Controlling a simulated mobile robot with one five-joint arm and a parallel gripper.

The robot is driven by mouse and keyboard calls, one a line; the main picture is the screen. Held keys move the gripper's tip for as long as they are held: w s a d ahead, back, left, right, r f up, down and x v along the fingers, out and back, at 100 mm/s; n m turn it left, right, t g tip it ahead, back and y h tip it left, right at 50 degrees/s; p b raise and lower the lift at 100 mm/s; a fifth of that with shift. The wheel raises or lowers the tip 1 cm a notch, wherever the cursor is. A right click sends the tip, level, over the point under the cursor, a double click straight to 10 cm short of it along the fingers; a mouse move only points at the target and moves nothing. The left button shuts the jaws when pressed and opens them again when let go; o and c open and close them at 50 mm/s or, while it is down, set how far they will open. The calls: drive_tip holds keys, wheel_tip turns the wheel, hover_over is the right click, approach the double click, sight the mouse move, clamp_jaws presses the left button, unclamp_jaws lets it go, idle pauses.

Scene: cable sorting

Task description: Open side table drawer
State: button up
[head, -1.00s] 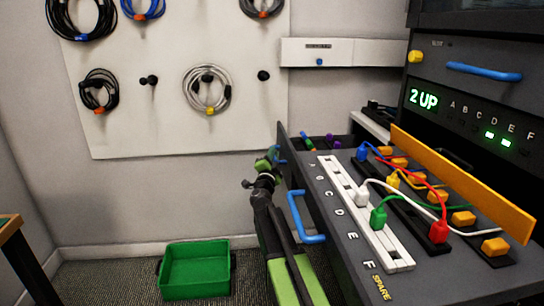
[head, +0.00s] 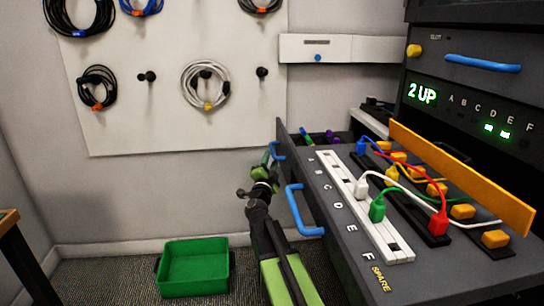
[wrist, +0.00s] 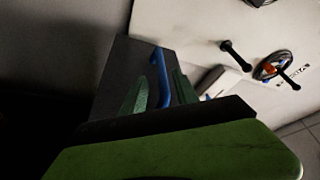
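The side table drawer is a dark grey drawer with its front panel (head: 290,165) pulled partly out; coloured cables show inside in the head view. Its small blue handle (head: 277,150) also shows in the wrist view (wrist: 161,75) on the dark drawer front (wrist: 125,75). My gripper (head: 270,158) is at this handle, coming from the front. In the wrist view the handle lies between the two green fingers of my gripper (wrist: 160,88), with narrow gaps visible beside it. Whether either finger touches the handle is hard to see.
A nearer blue handle (head: 303,212) sits on the grey console front, right beside my arm. A power strip (head: 365,205) with plugged cables lies on top. A green bin (head: 194,268) stands on the floor. Cable coils hang on the white board (head: 150,130).

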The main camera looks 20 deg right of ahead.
drive_tip(key=b+v, duration=0.1)
drive_tip(key=v, duration=0.9)
drive_tip(key=shift+s+a+b, duration=0.25)
drive_tip(key=shift+b, duration=0.1)
